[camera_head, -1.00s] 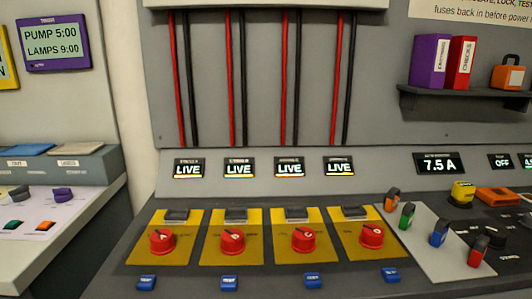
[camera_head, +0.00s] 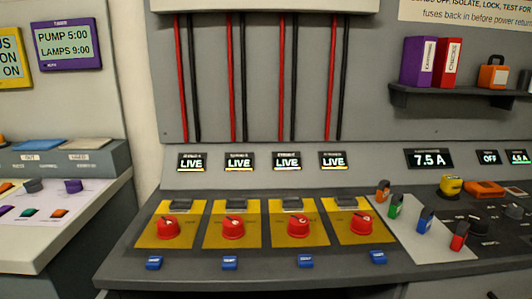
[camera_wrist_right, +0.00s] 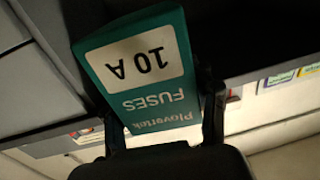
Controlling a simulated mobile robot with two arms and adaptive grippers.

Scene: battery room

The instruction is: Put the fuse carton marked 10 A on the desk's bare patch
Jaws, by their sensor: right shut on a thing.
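The teal fuse carton (camera_wrist_right: 180,52) with a white label reading 10 A shows in the right wrist view, its print upside down. My right gripper (camera_wrist_right: 162,108) is shut on it, with one dark finger at each side of the carton. The carton is tilted in the picture. The head view shows neither the carton nor either gripper. I cannot make out the desk's bare patch for certain in either view.
The grey console (camera_head: 190,268) carries red rotary knobs on yellow plates, blue buttons and small coloured levers. A pale-topped bench (camera_head: 80,215) with switches stands at the left. A shelf (camera_head: 450,96) holds a purple binder, a red binder and an orange case.

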